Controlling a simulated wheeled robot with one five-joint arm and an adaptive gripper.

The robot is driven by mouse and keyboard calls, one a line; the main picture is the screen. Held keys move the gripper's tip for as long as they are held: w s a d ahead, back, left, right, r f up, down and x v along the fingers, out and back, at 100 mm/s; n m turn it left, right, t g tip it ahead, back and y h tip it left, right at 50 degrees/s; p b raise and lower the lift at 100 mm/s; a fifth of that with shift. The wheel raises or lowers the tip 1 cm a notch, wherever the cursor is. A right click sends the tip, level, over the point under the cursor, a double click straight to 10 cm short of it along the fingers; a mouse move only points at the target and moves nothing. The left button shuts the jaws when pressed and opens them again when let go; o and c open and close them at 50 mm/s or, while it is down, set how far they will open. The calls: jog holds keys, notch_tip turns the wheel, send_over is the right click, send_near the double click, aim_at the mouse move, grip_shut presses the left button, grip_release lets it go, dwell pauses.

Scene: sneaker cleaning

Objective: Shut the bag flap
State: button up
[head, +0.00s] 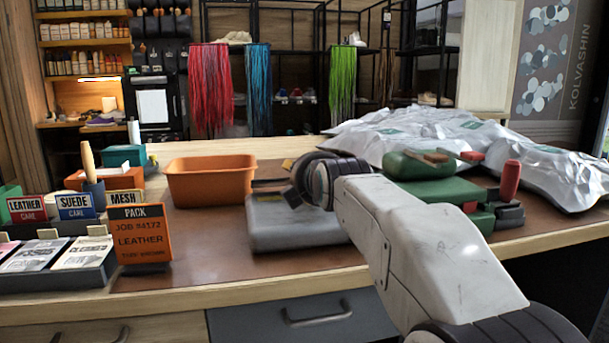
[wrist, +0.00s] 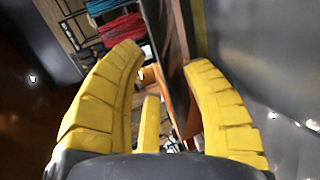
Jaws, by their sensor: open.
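A grey, soft-edged object (head: 285,225), perhaps the bag, lies on the brown worktop, left of my arm. My arm covers its right end, and I cannot make out a flap on it. Crumpled white bags (head: 420,130) with green marks are heaped at the back right. My gripper (wrist: 165,60) has yellow fingers spread apart in the wrist view. A dark edge runs up between the fingertips, and a smooth grey surface (wrist: 265,50) fills the right side; I cannot tell what either is. In the head view the fingers are hidden behind my wrist.
An orange bin (head: 210,182) stands behind the grey object. An orange PACK card (head: 140,234) and care-card trays stand at the left. A green device with a red handle (head: 510,180) is right of my arm. The worktop's front middle is clear.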

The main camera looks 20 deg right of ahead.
jog(key=v, duration=1.2)
jog(key=shift+d, duration=0.1)
jog(key=shift+c, duration=0.2)
